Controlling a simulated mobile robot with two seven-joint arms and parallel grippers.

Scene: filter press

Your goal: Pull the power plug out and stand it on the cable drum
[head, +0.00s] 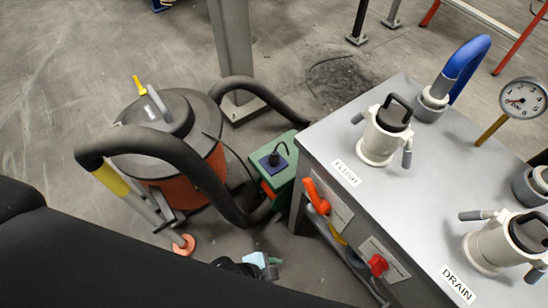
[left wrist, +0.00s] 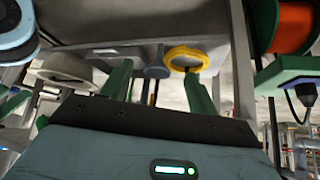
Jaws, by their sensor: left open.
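The black power plug (head: 275,158) sits upright in a blue socket plate (head: 265,165) on the green top of the cable drum (head: 286,174). A dark cable curves from the plug. In the left wrist view, which looks turned over, the plug (left wrist: 305,95) points down under the green top, beside the orange drum (left wrist: 293,27). My left gripper (head: 272,262) is low in front of the drum, apart from it. Its two green fingers (left wrist: 157,86) are spread with nothing between them. My right gripper is in neither view.
An orange vacuum cleaner (head: 190,150) with a thick black hose (head: 185,165) stands left of the drum. A grey cabinet (head: 420,190) with valves stands close on the right. Its front carries an orange handle (head: 316,195) and a red knob (head: 378,264). A post (head: 232,50) stands behind.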

